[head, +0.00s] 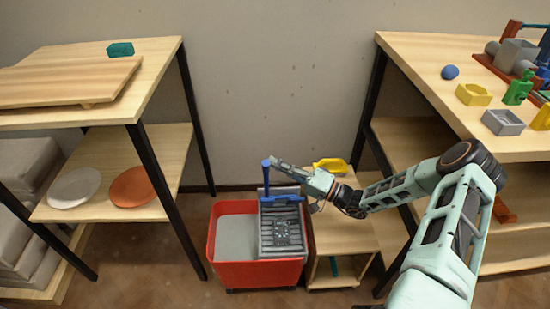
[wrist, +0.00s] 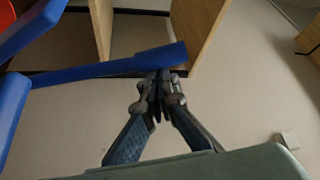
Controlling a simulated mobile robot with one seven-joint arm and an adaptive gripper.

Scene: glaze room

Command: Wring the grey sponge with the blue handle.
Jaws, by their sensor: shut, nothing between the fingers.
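The blue handle (head: 266,183) stands up from the grey wringer (head: 268,243) set in the red bucket (head: 232,272). In the wrist view the blue bar (wrist: 105,69) runs in from the left and ends by my fingertips. My gripper (head: 273,160) is shut and empty beside the handle's top end. In the wrist view my gripper (wrist: 160,82) has its fingertips together at the bar's end; I cannot tell whether they touch it. I cannot clearly make out a grey sponge; the wringer's slotted inside shows a darker grey patch.
A low wooden stand (head: 342,238) with a yellow item (head: 330,165) is right of the bucket. A shelf at left holds a white plate (head: 74,188) and an orange plate (head: 133,187). The right table (head: 425,66) carries several small coloured things.

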